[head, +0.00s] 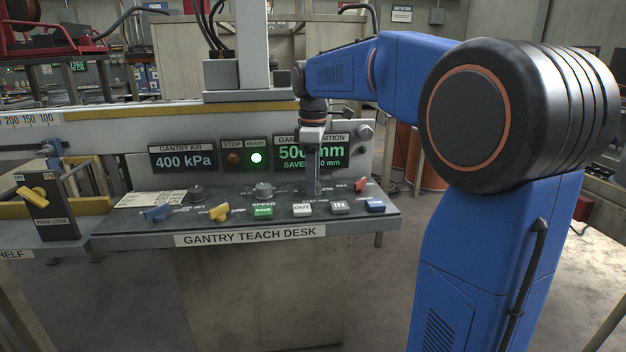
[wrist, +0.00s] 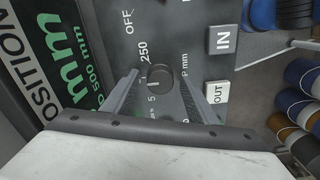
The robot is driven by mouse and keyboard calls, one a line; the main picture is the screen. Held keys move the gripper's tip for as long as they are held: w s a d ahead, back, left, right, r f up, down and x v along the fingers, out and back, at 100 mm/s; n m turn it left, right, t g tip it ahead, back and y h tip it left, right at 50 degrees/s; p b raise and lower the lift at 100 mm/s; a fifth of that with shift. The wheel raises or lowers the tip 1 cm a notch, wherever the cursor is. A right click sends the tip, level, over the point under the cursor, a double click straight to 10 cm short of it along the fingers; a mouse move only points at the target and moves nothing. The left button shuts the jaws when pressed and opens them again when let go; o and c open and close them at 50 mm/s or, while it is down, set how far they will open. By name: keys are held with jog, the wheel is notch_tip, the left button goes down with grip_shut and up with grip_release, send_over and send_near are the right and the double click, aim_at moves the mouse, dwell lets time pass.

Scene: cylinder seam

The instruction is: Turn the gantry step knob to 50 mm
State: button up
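The step knob (wrist: 160,80) is a small dark round knob on the grey desk panel, seen in the wrist view. Printed marks sit around it; "250", "OFF" and part of "mm" are readable, others are partly covered. A short pale line shows on its left side; I cannot tell for sure which mark it points to. My gripper (wrist: 158,84) is open, with one finger on each side of the knob and a visible gap to both. In the head view my gripper (head: 313,185) points straight down at the desk and hides the knob.
The position display (head: 333,155) stands behind, reading 500 mm, partly covered.

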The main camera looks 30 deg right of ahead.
jog(key=shift+r, duration=0.1)
notch_tip(320, 180, up, 17)
dwell(0.7)
jog(key=shift+r, duration=0.1)
jog(key=s+a+f+m+t, duration=0.2)
jog(key=s+f+m, duration=0.3)
jog(key=s+f, duration=0.9)
jog(key=s+a+f+m+t, duration=0.2)
jog(key=s+f+m, duration=0.4)
jog(key=s+f, duration=0.9)
notch_tip(320, 180, down, 4)
jog(key=shift+s+a+r+t, duration=0.2)
jog(key=shift+s+a+t, duration=0.15)
jog(key=shift+a, duration=0.35)
